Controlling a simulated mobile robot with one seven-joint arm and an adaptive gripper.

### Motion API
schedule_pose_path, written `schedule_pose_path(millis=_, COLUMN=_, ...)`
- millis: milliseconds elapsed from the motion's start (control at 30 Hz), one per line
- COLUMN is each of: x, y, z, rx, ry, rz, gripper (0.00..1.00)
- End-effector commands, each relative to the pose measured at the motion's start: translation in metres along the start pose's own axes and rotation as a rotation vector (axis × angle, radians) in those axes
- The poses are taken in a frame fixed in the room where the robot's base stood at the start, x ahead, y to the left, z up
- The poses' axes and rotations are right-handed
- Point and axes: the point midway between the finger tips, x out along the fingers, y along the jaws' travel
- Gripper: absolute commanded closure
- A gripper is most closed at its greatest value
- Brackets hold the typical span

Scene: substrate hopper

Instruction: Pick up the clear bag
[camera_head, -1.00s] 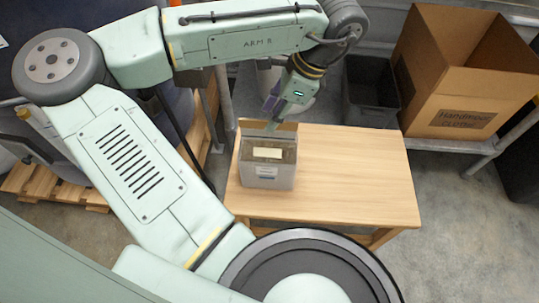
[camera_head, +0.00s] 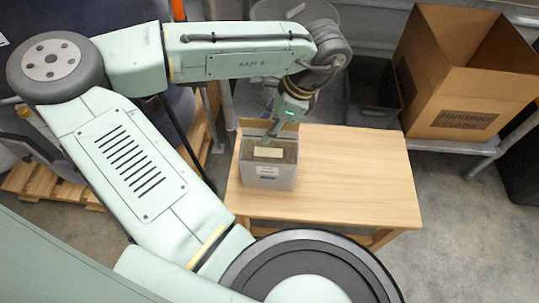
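A pale grey open box (camera_head: 268,178) stands on the left part of the wooden table, with a raised brown flap at its back. Brown contents with a cream label (camera_head: 268,152) show in its top. I cannot make out a clear bag for certain; the labelled contents may be it. My gripper (camera_head: 271,134) points down at the back of the box opening, close to or just inside the rim. Its fingertips are small and partly hidden, so I cannot tell whether they are open or touching anything.
The wooden table (camera_head: 355,175) is bare right of the box. A large open cardboard box (camera_head: 465,85) stands on a metal shelf at the back right. A dark bin (camera_head: 373,92) is behind the table, and a wooden pallet (camera_head: 60,185) lies at left.

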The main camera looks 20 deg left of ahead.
Motion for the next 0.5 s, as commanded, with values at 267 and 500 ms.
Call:
schedule_pose_path(millis=267, x=0.0030, y=0.0002, z=-0.0015, rx=0.001, ry=0.000, rz=0.001, gripper=0.65)
schedule_pose_path(millis=500, x=0.0033, y=0.0002, z=-0.0015, rx=0.000, ry=0.000, rz=0.000, gripper=0.66)
